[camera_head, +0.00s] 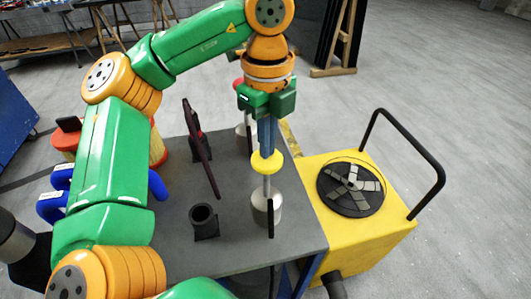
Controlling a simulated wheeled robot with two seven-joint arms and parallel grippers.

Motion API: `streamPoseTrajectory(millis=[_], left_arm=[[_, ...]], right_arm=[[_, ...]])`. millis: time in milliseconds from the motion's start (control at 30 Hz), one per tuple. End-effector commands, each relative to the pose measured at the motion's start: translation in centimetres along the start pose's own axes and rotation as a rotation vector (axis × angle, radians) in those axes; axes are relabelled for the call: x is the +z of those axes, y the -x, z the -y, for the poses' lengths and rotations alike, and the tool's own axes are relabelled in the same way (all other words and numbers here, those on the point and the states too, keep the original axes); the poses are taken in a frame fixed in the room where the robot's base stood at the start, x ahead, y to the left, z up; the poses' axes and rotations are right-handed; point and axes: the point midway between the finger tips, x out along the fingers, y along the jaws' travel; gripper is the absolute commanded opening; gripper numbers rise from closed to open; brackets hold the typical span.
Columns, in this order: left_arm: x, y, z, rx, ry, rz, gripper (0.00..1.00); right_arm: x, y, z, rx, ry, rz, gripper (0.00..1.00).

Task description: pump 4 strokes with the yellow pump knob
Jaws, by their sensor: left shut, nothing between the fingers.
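The yellow pump knob (267,165) is a rounded disc on top of a thin upright rod. The rod stands in a pale metal pump cylinder (266,207) near the right edge of the grey table. My left gripper (267,151) points down from above, its blue fingers shut with nothing between them. The fingertips are at the top of the knob; I cannot tell whether they touch it or hover just above. My right gripper is not in view.
The grey table (245,255) carries a dark cup (204,219) and a dark upright lever (202,160). Another pump with a red knob (238,83) stands behind, partly hidden. A yellow box with a fan (351,188) and black handle (441,166) adjoins the right side.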

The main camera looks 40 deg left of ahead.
Motion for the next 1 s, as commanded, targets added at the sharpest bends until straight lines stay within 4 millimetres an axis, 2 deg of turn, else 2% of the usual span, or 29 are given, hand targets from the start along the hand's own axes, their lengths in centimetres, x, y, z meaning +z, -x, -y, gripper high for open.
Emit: streamPoseTrajectory(millis=[33,1000], left_arm=[[0.0,-0.8,0.0,0.003,-0.001,0.0,0.0],[0.0,-7.7,-0.1,0.006,-0.002,0.0,0.0]], right_arm=[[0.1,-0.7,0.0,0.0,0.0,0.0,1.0],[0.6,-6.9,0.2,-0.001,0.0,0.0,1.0]])
